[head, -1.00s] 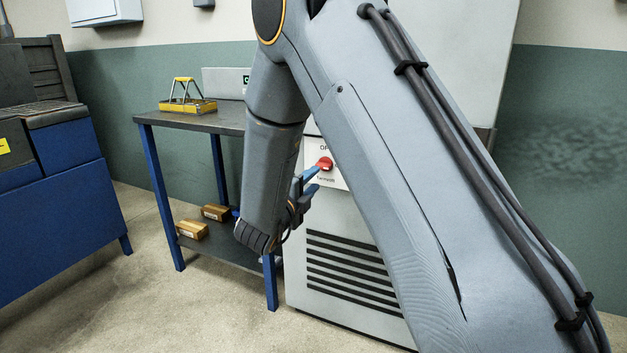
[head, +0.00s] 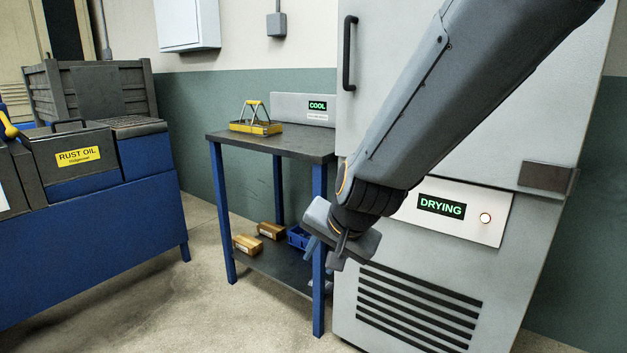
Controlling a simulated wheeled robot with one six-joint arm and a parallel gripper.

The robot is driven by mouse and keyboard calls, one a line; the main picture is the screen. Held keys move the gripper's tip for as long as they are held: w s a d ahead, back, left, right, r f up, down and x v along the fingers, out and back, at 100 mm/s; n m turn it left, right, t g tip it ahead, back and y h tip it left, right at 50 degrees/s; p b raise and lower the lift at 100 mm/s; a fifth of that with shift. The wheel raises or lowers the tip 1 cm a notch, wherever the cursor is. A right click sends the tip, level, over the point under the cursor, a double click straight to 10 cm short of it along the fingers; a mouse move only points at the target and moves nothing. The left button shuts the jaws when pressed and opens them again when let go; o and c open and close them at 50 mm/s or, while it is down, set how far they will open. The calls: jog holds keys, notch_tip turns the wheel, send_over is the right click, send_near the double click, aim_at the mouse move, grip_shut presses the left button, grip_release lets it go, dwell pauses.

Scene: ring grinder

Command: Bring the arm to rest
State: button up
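My arm reaches in from the upper right, and my gripper (head: 326,252) hangs at its end in front of the grey cabinet (head: 350,300), near the right end of the side table. I see the gripper mostly from behind. Its fingers are partly hidden, so I cannot tell whether they are open or shut. My arm covers the left part of this panel.
The side table (head: 270,145) carries a yellow wire-handled carrier (head: 256,127) and a box with a COOL display (head: 317,105). Small brown boxes (head: 247,244) and a blue bin (head: 298,238) sit on its lower shelf. Floor between is clear.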

jog(key=s+d+r+n+g+h+p, duration=0.1)
jog(key=s+d+n+g, duration=0.25)
jog(key=s, duration=0.75)
jog(key=s+d+n+g+h, duration=0.1)
jog(key=s+d+n+g, duration=0.3)
jog(key=s, duration=0.7)
jog(key=d+r+m+t+p, duration=0.1)
jog(key=d+r+m+p, duration=0.1)
jog(key=d+r+p, duration=0.8)
jog(key=p, duration=0.8)
jog(key=shift+w+h, duration=0.35)
jog(key=shift+h, duration=0.05)
